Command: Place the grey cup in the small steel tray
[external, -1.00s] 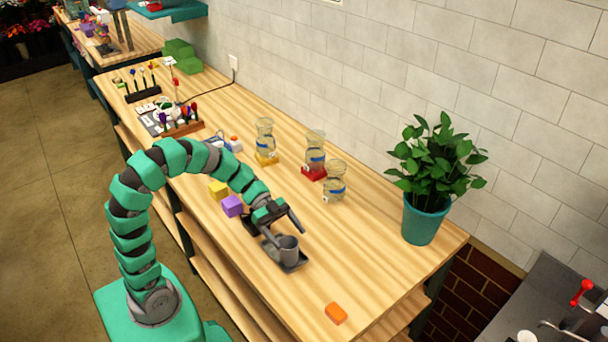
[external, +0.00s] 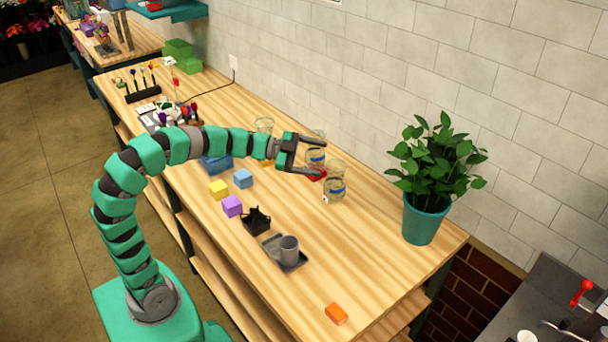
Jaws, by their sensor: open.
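The grey cup (external: 289,249) stands upright in the small steel tray (external: 271,244), toward the tray's right end. The tray lies flat on the wooden bench. My gripper (external: 324,157) is open and raised, away from the cup and tray, up and to the right of them in the picture. Its fingers overlap the middle glass vase in this view, and I cannot tell whether they are near it. Nothing shows held between the fingers.
A black holder (external: 256,221), purple block (external: 232,206), yellow block (external: 218,189) and blue block (external: 243,179) are left of the tray. Glass vases, including one at right (external: 335,182), stand behind. An orange block (external: 336,313) and a potted plant (external: 421,218) are at right.

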